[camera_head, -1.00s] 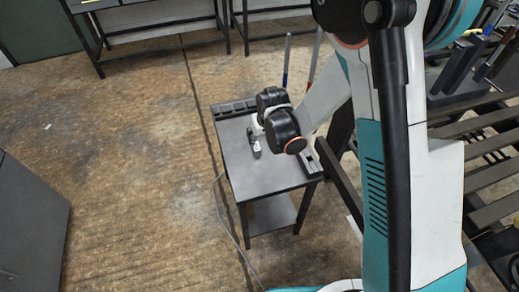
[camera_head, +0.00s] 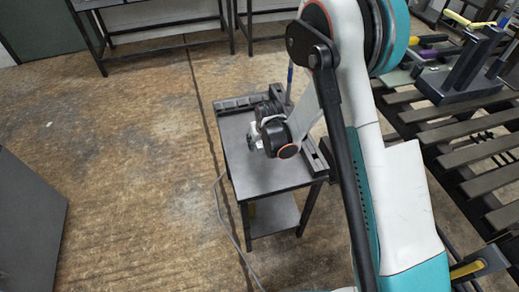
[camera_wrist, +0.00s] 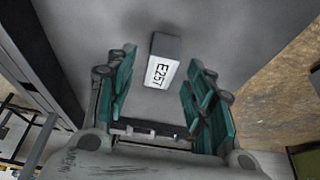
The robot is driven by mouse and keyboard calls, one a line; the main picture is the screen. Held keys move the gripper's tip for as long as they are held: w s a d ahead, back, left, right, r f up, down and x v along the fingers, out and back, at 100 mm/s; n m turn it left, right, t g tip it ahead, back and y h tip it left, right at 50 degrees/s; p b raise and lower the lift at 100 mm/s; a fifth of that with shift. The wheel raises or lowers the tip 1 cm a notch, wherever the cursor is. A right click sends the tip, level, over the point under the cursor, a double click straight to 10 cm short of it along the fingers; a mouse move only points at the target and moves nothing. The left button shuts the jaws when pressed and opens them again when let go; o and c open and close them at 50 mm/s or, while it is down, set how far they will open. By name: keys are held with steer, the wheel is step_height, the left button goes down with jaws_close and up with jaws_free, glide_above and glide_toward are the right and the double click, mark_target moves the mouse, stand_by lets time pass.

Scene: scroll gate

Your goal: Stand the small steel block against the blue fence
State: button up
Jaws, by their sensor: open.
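The small steel block (camera_wrist: 168,47) is grey with a white label reading "E257". In the wrist view it lies on the grey table top (camera_wrist: 230,25), between and slightly beyond the fingertips. My gripper (camera_wrist: 160,85) is open, with a green-padded finger on either side of the block and a visible gap to each. In the head view my gripper (camera_head: 254,137) is low over the table (camera_head: 265,180), and I cannot make out the block there. I cannot identify a blue fence for certain; only a thin blue post (camera_head: 290,82) shows behind the table.
Dark rails edge the table at its back (camera_head: 235,102) and right side (camera_head: 316,157); a dark rail also shows at left in the wrist view (camera_wrist: 42,55). The front of the table top is clear. A slatted rack (camera_head: 470,150) stands at right, a grey cabinet (camera_head: 28,220) at left.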

steer(key=shift+w+f, duration=0.1)
steer(key=shift+f, duration=0.15)
steer(key=shift+r, duration=0.1)
jaws_close()
